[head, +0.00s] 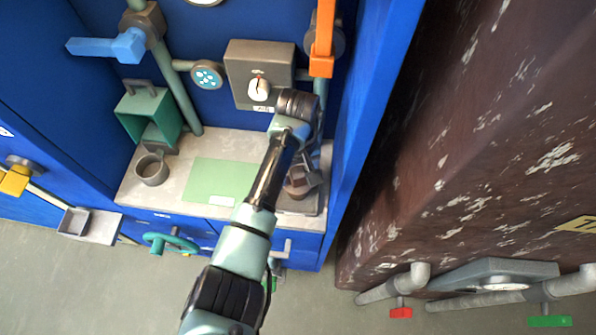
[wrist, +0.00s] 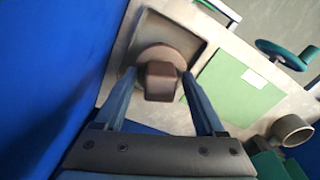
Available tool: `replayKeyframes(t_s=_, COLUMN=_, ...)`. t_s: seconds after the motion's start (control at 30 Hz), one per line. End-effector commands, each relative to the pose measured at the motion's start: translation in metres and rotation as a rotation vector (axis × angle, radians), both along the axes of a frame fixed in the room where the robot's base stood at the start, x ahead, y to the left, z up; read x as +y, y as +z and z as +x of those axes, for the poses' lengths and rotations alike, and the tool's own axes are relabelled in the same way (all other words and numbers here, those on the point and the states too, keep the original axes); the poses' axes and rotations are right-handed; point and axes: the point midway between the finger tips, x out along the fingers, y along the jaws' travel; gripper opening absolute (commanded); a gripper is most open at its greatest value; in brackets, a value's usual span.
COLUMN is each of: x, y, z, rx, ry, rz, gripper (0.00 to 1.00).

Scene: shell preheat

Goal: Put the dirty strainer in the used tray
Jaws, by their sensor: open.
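A brown, round strainer (wrist: 182,59) with a blocky upright part (wrist: 161,82) sits inside a shallow grey tray (wrist: 152,22) in the wrist view. In the head view the strainer (head: 298,186) is at the right end of the counter, partly hidden by my arm. My gripper (wrist: 160,78) is open, with one blue finger on each side of the blocky part. Gaps show between the fingers and that part. The tray (head: 300,208) shows only in part in the head view. I cannot read any label on it.
A green mat (head: 222,178) with a white label lies left of the tray. A grey-brown cup (head: 152,172) and a green open box (head: 150,118) stand at the counter's left. A blue cabinet wall (head: 362,120) rises close on the right. A grey control box (head: 262,70) hangs above.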

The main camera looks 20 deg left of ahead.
Motion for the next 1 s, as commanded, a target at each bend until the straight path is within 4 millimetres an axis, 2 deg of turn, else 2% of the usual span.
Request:
replayKeyframes(t_s=0.17, x=0.0, y=0.01, z=0.001, rx=-0.003, ry=0.0, rz=0.0, gripper=0.72)
replayKeyframes(t_s=0.27, x=0.0, y=0.026, z=0.001, rx=-0.005, ry=0.0, rz=0.0, gripper=0.72)
replayKeyframes(t_s=0.5, x=0.0, y=0.079, z=0.002, rx=-0.006, ry=-0.001, rz=0.001, gripper=0.72)
replayKeyframes(t_s=0.7, x=0.0, y=0.111, z=0.001, rx=-0.004, ry=0.0, rz=0.0, gripper=0.72)
replayKeyframes(t_s=0.83, x=0.0, y=0.121, z=0.001, rx=-0.003, ry=0.0, rz=0.0, gripper=0.72)
replayKeyframes(t_s=1.0, x=0.0, y=0.124, z=0.0, rx=-0.001, ry=0.001, rz=-0.001, gripper=0.72)
